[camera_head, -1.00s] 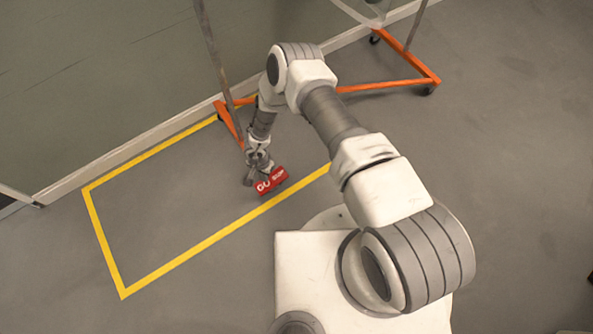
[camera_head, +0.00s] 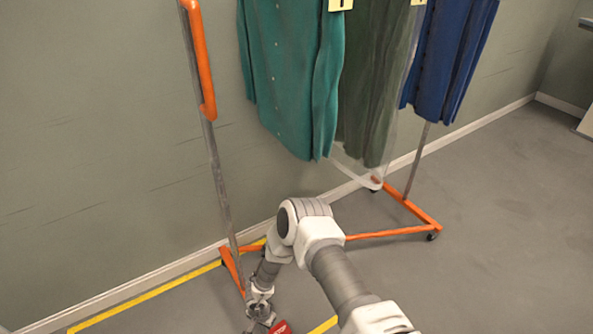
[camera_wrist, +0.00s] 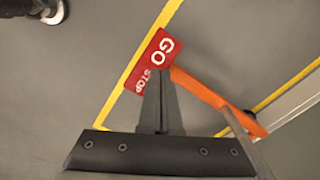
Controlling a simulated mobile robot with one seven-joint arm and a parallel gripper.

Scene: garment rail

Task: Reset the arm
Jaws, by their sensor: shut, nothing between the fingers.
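My gripper (camera_head: 262,314) is low in the head view, reaching down near the left foot of the garment rail. In the wrist view its two fingers (camera_wrist: 161,85) are together with nothing between them. A red GO/STOP sign (camera_wrist: 154,57) shows just beyond the fingertips in the wrist view, overlapping a yellow floor line. The sign's edge (camera_head: 281,327) also shows at the bottom of the head view, cut off by the frame. I cannot tell whether the fingertips touch the sign.
The garment rail has orange feet (camera_head: 394,233) and a grey left post (camera_head: 219,180). A teal shirt (camera_head: 290,75), a dark green garment (camera_head: 372,100) and a blue garment (camera_head: 450,60) hang above my arm. Yellow tape (camera_head: 140,298) marks the floor. Floor at right is clear.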

